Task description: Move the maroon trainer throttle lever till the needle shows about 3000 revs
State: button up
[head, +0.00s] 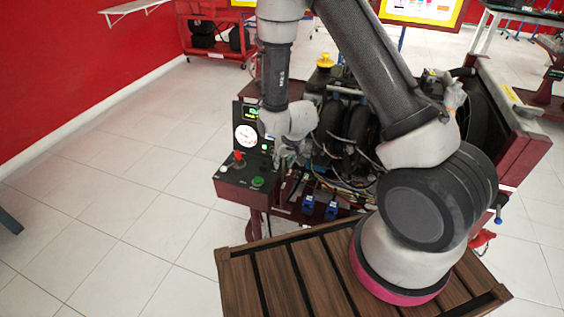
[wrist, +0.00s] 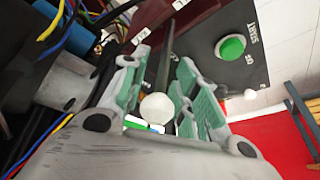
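The maroon trainer (head: 511,130) stands in front of me, with its engine in the middle and a control box (head: 236,192) at its left. A round white dial (head: 245,135) is on the upright panel; its needle is too small to read. In the wrist view a dark lever with a white ball knob (wrist: 157,108) lies between the green-padded fingers of my gripper (wrist: 164,58). The fingers are apart, with gaps beside the lever's rod; I cannot tell whether a pad touches the knob. In the head view my gripper (head: 286,154) is right of the dial and hides the lever.
A green button (wrist: 232,47) is on the control box near my gripper, with a red knob (head: 239,156) also on the box. Wires and hoses (wrist: 75,35) crowd the left of the wrist view. A slatted wooden deck (head: 285,280) is nearest me. Open floor lies left.

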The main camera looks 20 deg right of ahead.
jog(key=shift+x, duration=1.1)
jog(key=shift+c, duration=0.3)
grip_shut()
